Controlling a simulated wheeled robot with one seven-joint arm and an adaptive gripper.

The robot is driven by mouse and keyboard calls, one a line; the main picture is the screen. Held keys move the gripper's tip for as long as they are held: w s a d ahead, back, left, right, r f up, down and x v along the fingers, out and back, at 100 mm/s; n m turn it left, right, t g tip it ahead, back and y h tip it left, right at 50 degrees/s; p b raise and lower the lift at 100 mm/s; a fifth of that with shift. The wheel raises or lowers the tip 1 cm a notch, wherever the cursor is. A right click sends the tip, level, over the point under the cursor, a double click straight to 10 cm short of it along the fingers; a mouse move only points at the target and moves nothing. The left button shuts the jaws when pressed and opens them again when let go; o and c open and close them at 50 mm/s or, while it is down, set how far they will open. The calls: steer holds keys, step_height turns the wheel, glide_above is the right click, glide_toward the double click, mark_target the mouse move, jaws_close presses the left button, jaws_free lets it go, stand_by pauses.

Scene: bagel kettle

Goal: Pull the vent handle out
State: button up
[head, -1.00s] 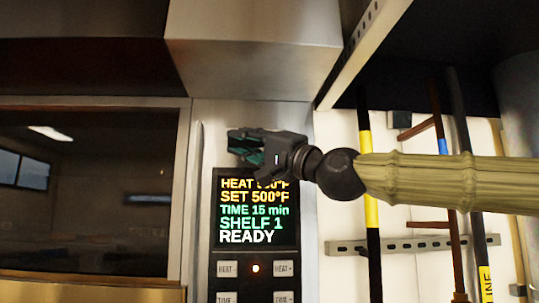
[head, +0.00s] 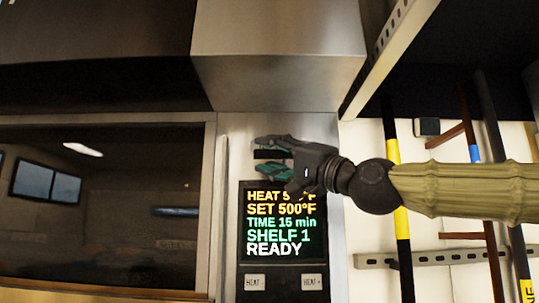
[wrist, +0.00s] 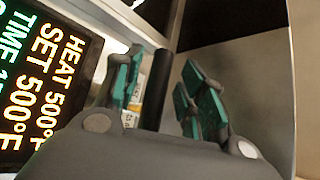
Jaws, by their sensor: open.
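The vent handle looks to be a short black bar (head: 268,154) on the steel panel just above the oven's display. In the wrist view the black bar (wrist: 157,88) stands between my two teal-padded fingers, with gaps visible at its sides. My gripper (head: 258,157) is open around the bar, one finger above it and one below in the head view. The open fingers also show in the wrist view (wrist: 163,65). Whether either finger touches the bar cannot be told. The bar's far end and mounting are hidden.
The lit display (head: 284,223) sits just below my gripper, with buttons (head: 255,282) under it. A dark oven window (head: 95,205) is at left. A steel hood (head: 280,80) juts out above. Poles (head: 398,150) hang on the wall at right.

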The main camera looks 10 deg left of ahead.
steer(key=v, duration=1.1)
steer(key=shift+s+d, duration=0.15)
steer(key=shift+d, duration=0.1)
